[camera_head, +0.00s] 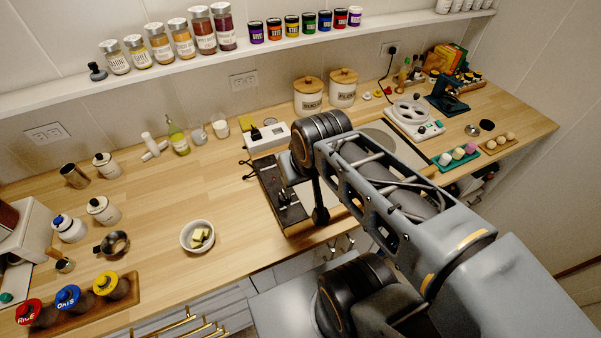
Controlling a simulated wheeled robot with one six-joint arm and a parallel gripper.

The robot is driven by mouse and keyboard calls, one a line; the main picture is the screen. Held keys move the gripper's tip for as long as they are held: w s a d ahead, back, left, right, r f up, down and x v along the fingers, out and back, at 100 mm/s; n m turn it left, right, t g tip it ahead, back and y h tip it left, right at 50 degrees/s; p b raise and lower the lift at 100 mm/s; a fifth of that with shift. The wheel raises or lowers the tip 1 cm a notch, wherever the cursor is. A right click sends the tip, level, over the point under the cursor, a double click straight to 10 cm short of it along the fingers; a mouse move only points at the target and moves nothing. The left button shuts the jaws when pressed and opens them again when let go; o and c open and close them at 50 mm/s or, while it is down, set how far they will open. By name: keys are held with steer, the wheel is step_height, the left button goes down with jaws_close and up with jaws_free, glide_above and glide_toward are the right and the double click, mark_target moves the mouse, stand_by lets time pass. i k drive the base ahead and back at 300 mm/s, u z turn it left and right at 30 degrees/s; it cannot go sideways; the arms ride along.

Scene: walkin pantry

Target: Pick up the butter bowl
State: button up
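The butter bowl (198,251) is a small white round bowl near the front edge of the wooden counter, left of centre. It stands upright with several yellow butter pieces (200,237) in it. My arm reaches in from the lower right and bends down over the middle of the counter. My gripper (320,214) seems to be the small dark end hanging low there, to the right of the bowl and apart from it. Its fingers cannot be made out, and nothing shows held in it.
A dark flat appliance (280,195) lies beneath my arm. Counter behind the bowl is clear. A shelf (180,64) with jars runs along the wall.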

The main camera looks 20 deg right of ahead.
mark_target(197, 237)
steer(key=u, duration=0.05)
steer(key=k, duration=0.5)
steer(key=z, duration=2.5)
steer(key=k, duration=1.55)
steer(key=u, duration=2.3)
steer(key=i, duration=0.5)
steer(key=z, duration=0.05)
